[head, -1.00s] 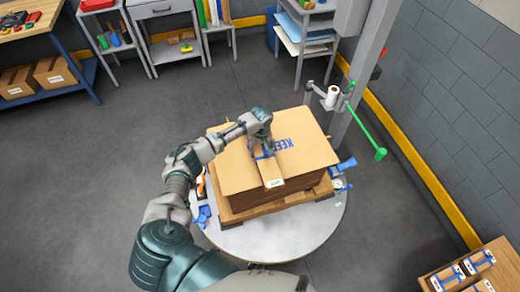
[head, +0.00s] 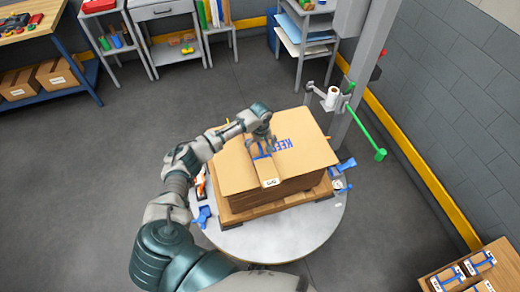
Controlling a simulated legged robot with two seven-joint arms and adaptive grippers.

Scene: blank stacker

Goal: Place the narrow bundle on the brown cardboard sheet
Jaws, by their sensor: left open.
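The narrow bundle (head: 266,169) is a slim tan cardboard piece with a blue band and a white label at its near end. It lies flat on the brown cardboard sheet (head: 237,172), which tops a stack with blue lettering. My left gripper (head: 264,149) is open just above the bundle's far end. The fingers partly hide that end, and I cannot tell whether they touch it. My right gripper is not in view.
The stack sits on a wooden pallet (head: 240,214) on a round grey turntable (head: 300,235). A grey post with a green arm (head: 368,135) stands behind to the right. More blue-banded bundles (head: 480,261) lie on a wooden surface at bottom right.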

